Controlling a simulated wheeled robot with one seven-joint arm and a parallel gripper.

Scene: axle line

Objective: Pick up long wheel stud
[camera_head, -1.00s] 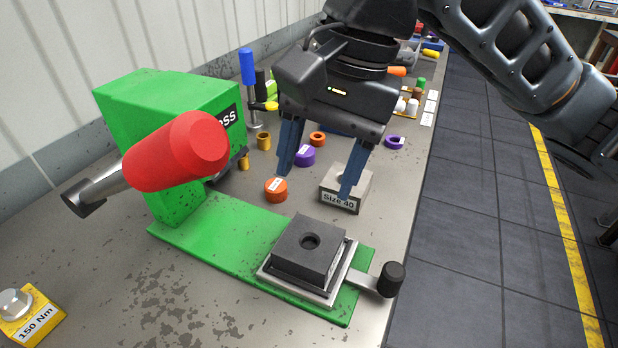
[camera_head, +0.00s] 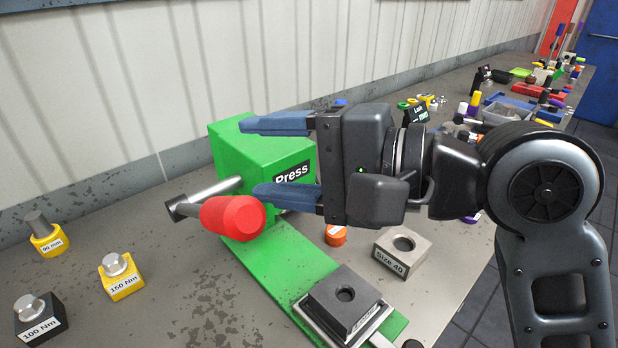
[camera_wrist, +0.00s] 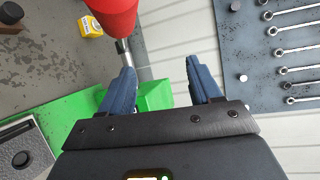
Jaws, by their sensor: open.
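I cannot pick out a long wheel stud for certain. A grey upright cylinder (camera_head: 37,223) stands in a small yellow block (camera_head: 48,245) at the far left, with a label that seems to read 90 mm. My gripper (camera_head: 250,160) is open, level and pointing left, in front of the green press (camera_head: 228,135) in the head view. In the wrist view, nothing is held between the fingertips (camera_wrist: 160,65).
Blocks marked 150 Nm (camera_head: 122,284) and 100 Nm (camera_head: 40,325) stand at left. A Size 40 block (camera_head: 420,262) is at right. Wrenches (camera_wrist: 290,52) line a board.

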